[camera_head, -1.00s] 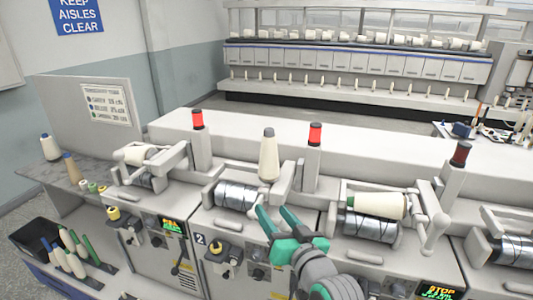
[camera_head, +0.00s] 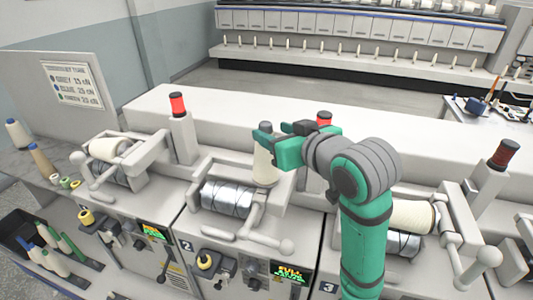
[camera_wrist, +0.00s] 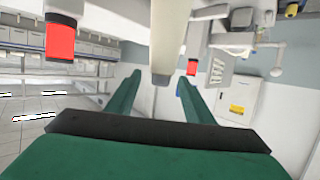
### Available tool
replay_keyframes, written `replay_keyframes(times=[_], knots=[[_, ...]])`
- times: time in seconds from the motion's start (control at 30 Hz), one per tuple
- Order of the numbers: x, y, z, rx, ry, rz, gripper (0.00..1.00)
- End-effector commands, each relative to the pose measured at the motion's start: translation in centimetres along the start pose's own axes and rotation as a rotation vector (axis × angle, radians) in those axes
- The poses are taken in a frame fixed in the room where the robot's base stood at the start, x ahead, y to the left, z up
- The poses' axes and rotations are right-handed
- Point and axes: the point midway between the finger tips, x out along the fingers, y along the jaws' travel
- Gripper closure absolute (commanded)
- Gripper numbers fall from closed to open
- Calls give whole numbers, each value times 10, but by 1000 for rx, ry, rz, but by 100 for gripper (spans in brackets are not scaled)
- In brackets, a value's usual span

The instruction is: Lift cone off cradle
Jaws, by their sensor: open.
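A cream cone (camera_head: 264,168) with a grey tip stands upright at the back of the cradle (camera_head: 243,178) on unit 2, behind the shiny grey drum (camera_head: 226,198). My gripper (camera_head: 274,146) is open at the cone's upper part, one green finger on either side of it in the head view. In the wrist view, which looks upside down, the cone (camera_wrist: 167,40) hangs between the spread fingers (camera_wrist: 160,76). Whether a finger touches it I cannot tell. The fingers partly hide the cone's upper part in the head view.
Red lamps stand left (camera_head: 177,104) and right (camera_head: 324,118) of the cone, the right one close to my gripper. Another cone (camera_head: 412,215) lies in the cradle of unit 3, partly behind my arm. Cones and tubes stand on the left side shelf.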

Motion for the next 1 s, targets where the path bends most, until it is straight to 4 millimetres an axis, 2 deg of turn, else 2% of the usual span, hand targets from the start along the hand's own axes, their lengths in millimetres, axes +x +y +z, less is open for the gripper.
replay_keyframes(times=[0.1,0.37,0.63,0.97,1.0], knots=[[19,0,0,1,-1,-1,52],[41,2,-4,1,0,4,52],[75,2,-11,3,0,5,52],[81,1,-11,1,1,5,52],[81,2,-11,1,1,5,62]])
